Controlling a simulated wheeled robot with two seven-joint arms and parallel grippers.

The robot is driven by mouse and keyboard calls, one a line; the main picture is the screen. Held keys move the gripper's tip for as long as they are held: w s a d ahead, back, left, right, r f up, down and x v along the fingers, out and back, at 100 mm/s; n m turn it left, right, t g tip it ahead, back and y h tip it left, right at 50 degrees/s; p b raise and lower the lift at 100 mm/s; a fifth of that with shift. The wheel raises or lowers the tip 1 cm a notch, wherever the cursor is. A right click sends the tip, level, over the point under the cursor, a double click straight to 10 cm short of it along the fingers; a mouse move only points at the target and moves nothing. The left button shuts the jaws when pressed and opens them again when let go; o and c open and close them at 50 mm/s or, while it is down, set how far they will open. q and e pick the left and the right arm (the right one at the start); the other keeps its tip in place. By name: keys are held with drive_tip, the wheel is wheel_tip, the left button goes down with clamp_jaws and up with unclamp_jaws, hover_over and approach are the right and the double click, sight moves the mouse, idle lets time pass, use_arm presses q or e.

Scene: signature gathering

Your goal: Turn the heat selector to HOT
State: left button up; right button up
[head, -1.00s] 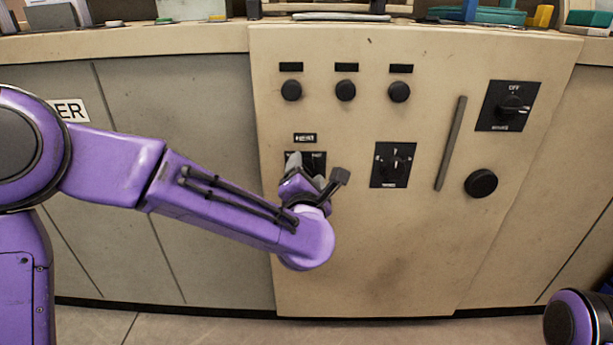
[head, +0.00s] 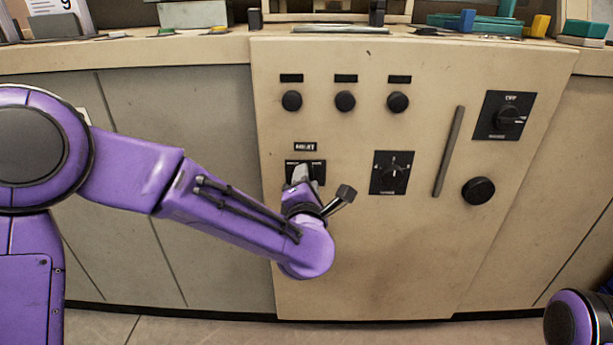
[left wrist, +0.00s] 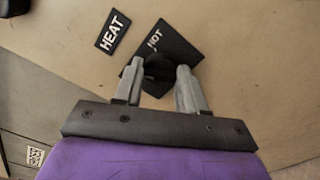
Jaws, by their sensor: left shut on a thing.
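The heat selector's black plate (head: 319,168) is on the lower left of the beige panel, under a small black label (head: 304,147). In the left wrist view its plate (left wrist: 181,47) shows the word HOT, beside the HEAT label (left wrist: 113,32). My left gripper (head: 301,174) is at the selector and covers much of it in the head view. In the left wrist view its two grey fingers (left wrist: 160,72) are shut on the dark selector knob (left wrist: 158,66), one on each side. The knob's pointer is hidden, so its setting cannot be read. My right gripper is out of view.
To the right are another black dial (head: 392,173), a grey vertical handle (head: 449,152), an OFF dial (head: 503,115) and a round black knob (head: 478,191). Several black buttons (head: 345,101) line the top. The panel's lower part is clear.

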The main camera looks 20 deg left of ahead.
use_arm(q)
drive_tip(key=shift+f+m+p, duration=0.2)
drive_tip(key=shift+m+p, duration=4.95)
drive_tip(key=shift+m, duration=1.45)
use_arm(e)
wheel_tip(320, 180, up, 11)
use_arm(q)
drive_tip(key=shift+m, duration=0.3)
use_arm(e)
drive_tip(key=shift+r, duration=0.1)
use_arm(q)
drive_tip(key=o, duration=1.1)
drive_tip(key=shift+c, duration=0.2)
